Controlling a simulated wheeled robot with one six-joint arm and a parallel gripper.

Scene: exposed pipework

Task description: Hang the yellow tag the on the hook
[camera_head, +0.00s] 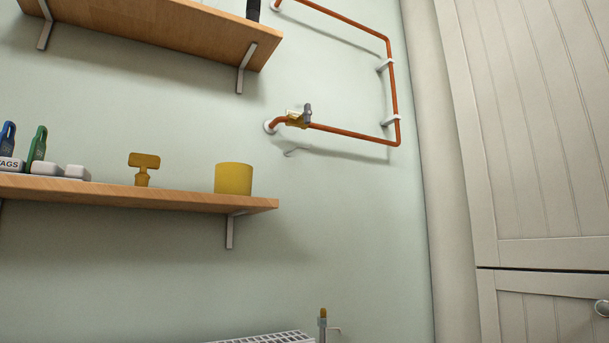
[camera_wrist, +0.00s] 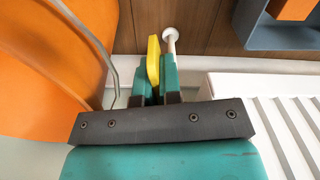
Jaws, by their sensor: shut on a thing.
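In the wrist view, the yellow tag (camera_wrist: 153,58) stands between the teal fingers of my gripper (camera_wrist: 158,80), which is shut on it. Its lower part is hidden between the fingers. My gripper and the held tag do not show in the head view.
A valve (camera_head: 298,118) sits on the copper pipe (camera_head: 350,133) just above the hook. The lower shelf (camera_head: 150,195), left of it, bears a yellow cup (camera_head: 233,179), a yellow stopper-like piece (camera_head: 143,166), and blue and green tags. A radiator (camera_wrist: 270,100) stands right in the wrist view.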

